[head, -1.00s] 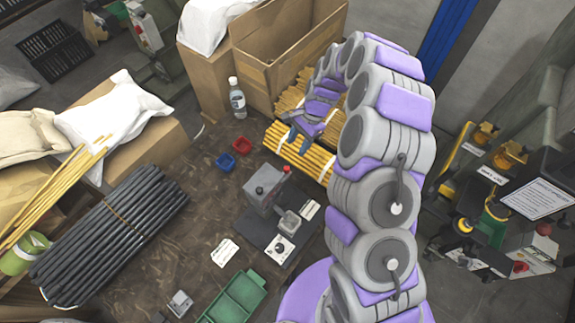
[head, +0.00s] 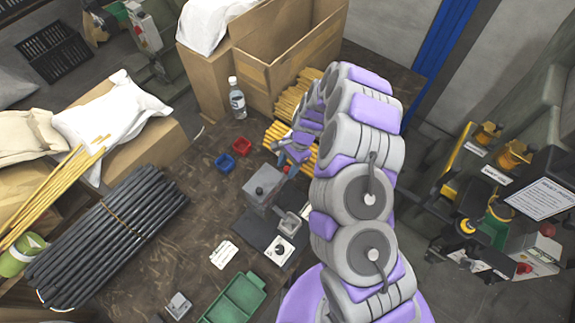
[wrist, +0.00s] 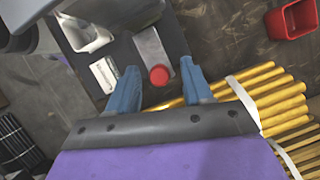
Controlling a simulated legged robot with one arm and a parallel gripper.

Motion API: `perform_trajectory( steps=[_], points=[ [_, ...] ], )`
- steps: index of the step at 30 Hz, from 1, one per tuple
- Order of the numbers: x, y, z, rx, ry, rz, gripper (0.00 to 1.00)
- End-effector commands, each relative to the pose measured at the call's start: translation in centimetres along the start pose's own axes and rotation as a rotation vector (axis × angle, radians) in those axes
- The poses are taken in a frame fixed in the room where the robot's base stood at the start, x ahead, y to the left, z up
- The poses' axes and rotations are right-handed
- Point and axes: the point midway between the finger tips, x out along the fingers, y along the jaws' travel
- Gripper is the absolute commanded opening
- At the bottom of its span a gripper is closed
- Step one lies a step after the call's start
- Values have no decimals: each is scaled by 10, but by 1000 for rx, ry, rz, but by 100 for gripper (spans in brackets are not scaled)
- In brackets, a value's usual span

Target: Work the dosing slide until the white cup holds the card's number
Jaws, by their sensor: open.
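The dosing device (head: 262,185) is a grey box on a dark base plate on the bench. Its red knob (wrist: 159,75) sits at the end of a flat grey slide bar (wrist: 150,47). My gripper (wrist: 158,82) is open, with the knob seen between its blue fingertips; I cannot tell whether they touch it. In the head view my gripper (head: 283,153) is beside the device's far right side. A pale square cup (wrist: 84,34) stands by the device; its contents are not readable.
A blue bin (head: 225,162) and red bin (head: 242,146) lie behind the device. A green tray (head: 235,299) is in front. Yellow rods (head: 300,95) lie beyond my gripper, black rods (head: 105,240) at left. A bottle (head: 237,98) stands near the cardboard box (head: 280,55).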

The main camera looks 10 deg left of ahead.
Motion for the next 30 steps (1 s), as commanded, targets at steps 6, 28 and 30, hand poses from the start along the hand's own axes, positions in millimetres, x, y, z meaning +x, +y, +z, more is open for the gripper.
perform_trajectory(
  steps=[6,28,30],
  points=[
    [0,0,0,0,0,0,33],
    [0,-1,0,1,2,-1,0],
    [0,-1,3,0,0,0,0]
  ],
)
